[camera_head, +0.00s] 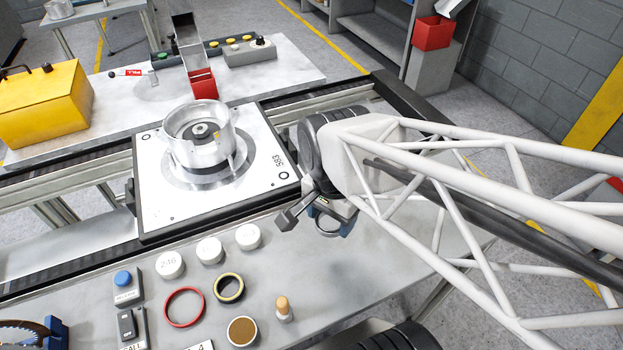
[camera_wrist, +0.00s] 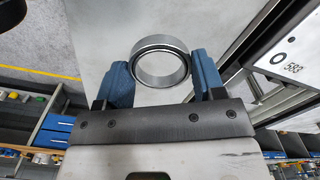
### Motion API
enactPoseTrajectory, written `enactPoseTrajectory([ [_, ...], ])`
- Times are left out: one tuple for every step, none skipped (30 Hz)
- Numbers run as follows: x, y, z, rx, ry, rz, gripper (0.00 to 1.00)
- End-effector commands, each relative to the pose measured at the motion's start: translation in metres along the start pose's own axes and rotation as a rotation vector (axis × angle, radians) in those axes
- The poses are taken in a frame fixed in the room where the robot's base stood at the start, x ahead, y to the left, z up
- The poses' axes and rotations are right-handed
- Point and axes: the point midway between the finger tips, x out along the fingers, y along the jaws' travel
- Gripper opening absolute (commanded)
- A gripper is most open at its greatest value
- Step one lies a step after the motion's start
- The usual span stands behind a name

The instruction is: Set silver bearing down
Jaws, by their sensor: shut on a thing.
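The silver bearing (camera_wrist: 143,72), a plain metal ring with a dark inner band, sits between the two blue fingers of my gripper (camera_wrist: 162,66) in the wrist view. My gripper is shut on it, one finger at each side. In the head view, the gripper (camera_head: 333,215) is at the right of the pallet, over the grey workbench (camera_head: 365,262), with the ring (camera_head: 328,228) at its tips. The arm hides part of the gripper. I cannot tell whether the bearing touches the bench.
A pallet (camera_head: 155,215) marked 583 carries a silver housing (camera_head: 185,150). On the front bench are several white round pieces, a red ring (camera_head: 184,306), a yellow-black ring (camera_head: 229,288), a brown disc (camera_head: 242,331) and a small peg (camera_head: 284,309). The bench right of these is clear.

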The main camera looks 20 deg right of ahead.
Motion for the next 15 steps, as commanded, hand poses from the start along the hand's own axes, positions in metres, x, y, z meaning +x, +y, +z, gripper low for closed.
enactPoseTrajectory([
  [0.000,0.000,0.000,0.000,0.000,0.000,0.32],
  [0.000,0.000,0.000,0.000,0.000,0.000,0.32],
  [0.000,0.000,0.000,0.000,0.000,0.000,0.32],
  [0.000,0.000,0.000,0.000,0.000,0.000,0.32],
  [0.000,0.000,0.000,0.000,0.000,0.000,0.32],
  [0.000,0.000,0.000,0.000,0.000,0.000,0.32],
  [0.000,0.000,0.000,-0.001,0.000,0.000,0.32],
  [-0.001,-0.001,0.000,-0.001,0.000,0.000,0.32],
  [-0.001,-0.001,-0.001,-0.003,0.000,0.000,0.32],
  [-0.001,-0.002,-0.001,-0.004,0.000,0.000,0.32],
  [-0.002,-0.003,-0.002,-0.006,0.000,0.000,0.32],
  [-0.003,-0.004,-0.003,-0.010,0.000,0.000,0.32],
  [-0.004,-0.006,-0.004,-0.013,0.000,-0.001,0.32],
  [-0.006,-0.008,-0.005,-0.016,0.001,-0.001,0.32],
  [-0.007,-0.011,-0.006,-0.022,0.001,-0.001,0.32],
])
